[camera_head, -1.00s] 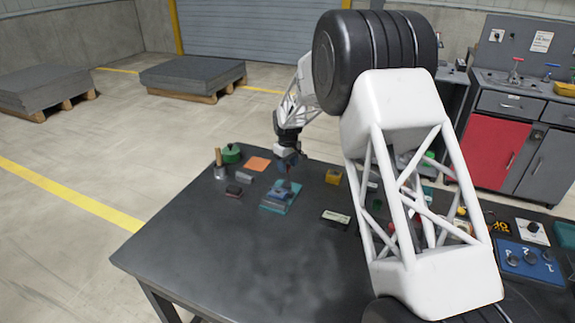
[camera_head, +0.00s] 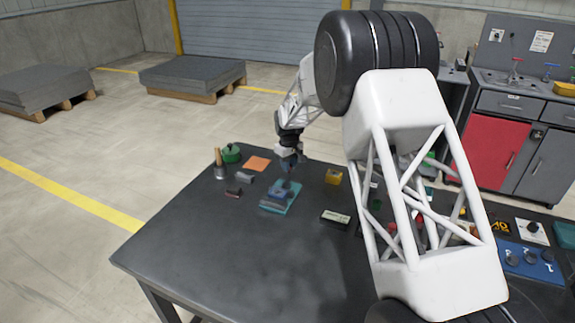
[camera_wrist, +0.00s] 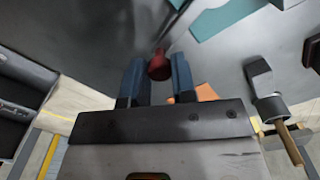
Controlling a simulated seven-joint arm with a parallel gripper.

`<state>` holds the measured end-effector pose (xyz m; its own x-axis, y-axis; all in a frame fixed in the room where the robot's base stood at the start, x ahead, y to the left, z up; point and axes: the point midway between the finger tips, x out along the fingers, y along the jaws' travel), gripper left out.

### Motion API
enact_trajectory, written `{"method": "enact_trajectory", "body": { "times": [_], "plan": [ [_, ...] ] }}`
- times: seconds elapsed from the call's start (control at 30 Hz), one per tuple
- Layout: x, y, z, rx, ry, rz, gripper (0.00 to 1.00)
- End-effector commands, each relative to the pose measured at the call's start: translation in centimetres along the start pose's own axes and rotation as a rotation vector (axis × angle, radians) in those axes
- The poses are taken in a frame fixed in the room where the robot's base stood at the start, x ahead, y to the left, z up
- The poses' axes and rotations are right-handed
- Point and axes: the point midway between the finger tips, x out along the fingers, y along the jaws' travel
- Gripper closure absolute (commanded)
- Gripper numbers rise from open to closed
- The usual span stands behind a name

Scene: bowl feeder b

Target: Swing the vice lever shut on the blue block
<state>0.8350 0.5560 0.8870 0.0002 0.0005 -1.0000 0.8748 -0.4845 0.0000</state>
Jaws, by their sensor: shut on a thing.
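The vice has a teal base (camera_head: 268,209) on the dark table, left of my arm in the head view. Blue and grey parts sit on it, too small there to tell the blue block from the jaws. My gripper (camera_head: 288,174) points down just above the back of the vice. In the wrist view its two blue fingers (camera_wrist: 158,80) are closed around the red knob (camera_wrist: 159,65) of the vice lever. The lever's thin rod (camera_wrist: 179,30) runs from the knob toward the teal base at the top edge. The blue block cannot be made out in the wrist view.
A yellow block (camera_head: 333,176) and a black box (camera_head: 335,218) are to the right. The front left table is clear.

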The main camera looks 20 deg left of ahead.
Motion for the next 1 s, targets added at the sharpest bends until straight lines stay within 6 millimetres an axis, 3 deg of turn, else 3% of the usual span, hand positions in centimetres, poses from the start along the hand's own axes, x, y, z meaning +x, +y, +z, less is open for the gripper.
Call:
{"method": "enact_trajectory", "body": {
  "times": [0.2, 0.23, 0.4, 0.77, 1.0],
  "plan": [
    [-0.1, 0.1, 0.1, 0.002, -0.001, 0.000, 0.96],
    [0.0, 0.1, 0.1, 0.002, -0.001, 0.000, 0.74],
    [0.0, 0.1, 0.1, 0.001, -0.001, 0.000, 0.49],
    [-0.2, 0.1, 0.0, 0.000, 0.000, 0.000, 0.49],
    [-1.9, 0.1, 0.0, 0.000, 0.001, 0.001, 0.49]
  ]
}}
